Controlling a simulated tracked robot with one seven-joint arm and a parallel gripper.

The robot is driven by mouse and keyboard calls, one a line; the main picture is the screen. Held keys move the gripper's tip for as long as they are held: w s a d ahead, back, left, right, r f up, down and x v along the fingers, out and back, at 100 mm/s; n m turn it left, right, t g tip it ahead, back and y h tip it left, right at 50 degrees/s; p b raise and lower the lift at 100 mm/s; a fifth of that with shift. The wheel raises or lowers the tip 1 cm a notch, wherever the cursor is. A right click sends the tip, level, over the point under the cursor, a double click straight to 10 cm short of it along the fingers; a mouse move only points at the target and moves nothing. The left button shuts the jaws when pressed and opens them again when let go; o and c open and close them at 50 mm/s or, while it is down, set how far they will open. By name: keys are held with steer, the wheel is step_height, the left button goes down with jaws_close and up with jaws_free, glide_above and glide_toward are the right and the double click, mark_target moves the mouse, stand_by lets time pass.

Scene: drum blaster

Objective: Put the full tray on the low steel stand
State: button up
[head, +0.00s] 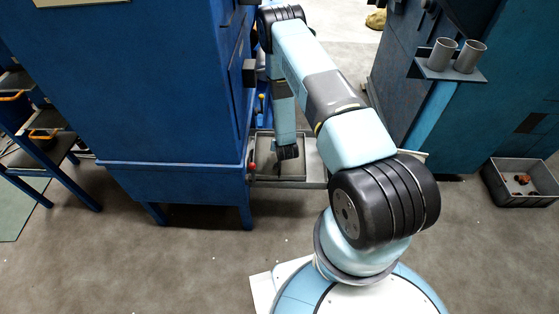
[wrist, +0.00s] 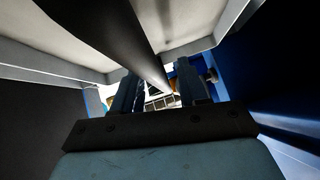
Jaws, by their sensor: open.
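A low grey steel structure with a shallow rimmed top (head: 292,181) stands at the right side of the blue cabinet, partly behind my arm. I cannot tell whether the rimmed top is the tray or part of the stand, and no load shows clearly on it. The dark end of my arm, with my gripper (head: 287,153), hangs over this top. In the wrist view my gripper (wrist: 157,80) has its two fingers apart. A dark bar runs diagonally past them, and pale rimmed surfaces (wrist: 185,20) fill the top; nothing is clearly held.
The large blue cabinet (head: 165,90) stands close on the left of my arm. A teal machine (head: 510,110) with two grey cups (head: 442,54) on a bracket stands right. A grey bin (head: 515,197) with several brown pieces lies on the floor. Blue shelving (head: 75,185) is far left.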

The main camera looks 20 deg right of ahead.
steer(key=shift+w+f, duration=0.1)
steer(key=shift+w, duration=0.1)
steer(key=shift+c, duration=0.3)
jaws_close()
stand_by(1.0)
